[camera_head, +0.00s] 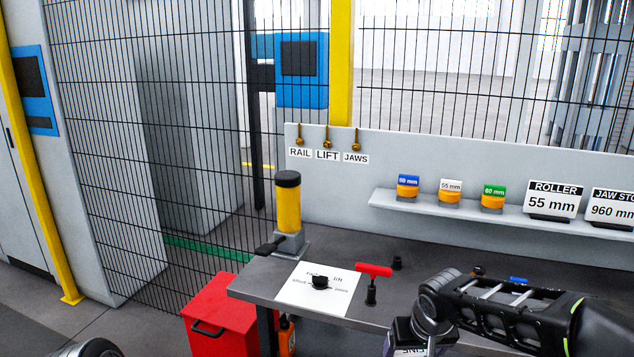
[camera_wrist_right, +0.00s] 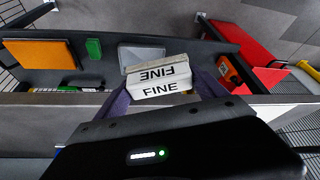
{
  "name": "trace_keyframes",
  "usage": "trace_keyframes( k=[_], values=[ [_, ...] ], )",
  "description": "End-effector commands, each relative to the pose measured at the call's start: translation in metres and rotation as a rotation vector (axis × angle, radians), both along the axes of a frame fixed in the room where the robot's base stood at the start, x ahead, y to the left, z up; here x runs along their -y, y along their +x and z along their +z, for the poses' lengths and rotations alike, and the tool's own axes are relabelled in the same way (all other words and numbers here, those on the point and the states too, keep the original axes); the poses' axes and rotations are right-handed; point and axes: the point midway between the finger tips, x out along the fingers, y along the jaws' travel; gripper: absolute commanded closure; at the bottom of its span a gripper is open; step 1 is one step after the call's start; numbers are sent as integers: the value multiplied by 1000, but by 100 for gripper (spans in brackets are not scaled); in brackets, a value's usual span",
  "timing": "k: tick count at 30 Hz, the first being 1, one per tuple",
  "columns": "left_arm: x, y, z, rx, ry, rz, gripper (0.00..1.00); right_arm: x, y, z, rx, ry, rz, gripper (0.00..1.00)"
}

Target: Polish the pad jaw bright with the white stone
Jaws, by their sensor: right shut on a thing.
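The white stone (camera_wrist_right: 158,84), a pale block lettered FINE on two faces, is between the fingers of my right gripper (camera_wrist_right: 163,92) in the wrist view. The gripper is shut on it. In the head view my right gripper (camera_head: 420,335) is low at the right of centre, over the bench's front part, and a bit of the FINE lettering shows at the bottom edge. I cannot make out the pad jaw for certain in either view. My left gripper is out of view; only a rounded piece of my own arm shows at the bottom left.
An orange block (camera_wrist_right: 40,54), a green block (camera_wrist_right: 94,48) and a grey plate (camera_wrist_right: 141,57) lie on a dark surface. The bench (camera_head: 258,284) carries a yellow cylinder (camera_head: 288,205), a white card (camera_head: 300,292) and a red T-handle (camera_head: 373,270). A red box (camera_head: 220,320) stands left.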

Motion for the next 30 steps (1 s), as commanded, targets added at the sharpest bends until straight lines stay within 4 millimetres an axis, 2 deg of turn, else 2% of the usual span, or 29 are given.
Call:
trace_keyframes(
  k=[13,22,30],
  values=[
    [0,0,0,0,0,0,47,3,-2,0,1,0,-2,76],
    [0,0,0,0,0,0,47,4,-39,-45,-1,-1,-1,76],
    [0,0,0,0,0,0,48,3,-41,-48,1,1,-3,76]
  ],
)
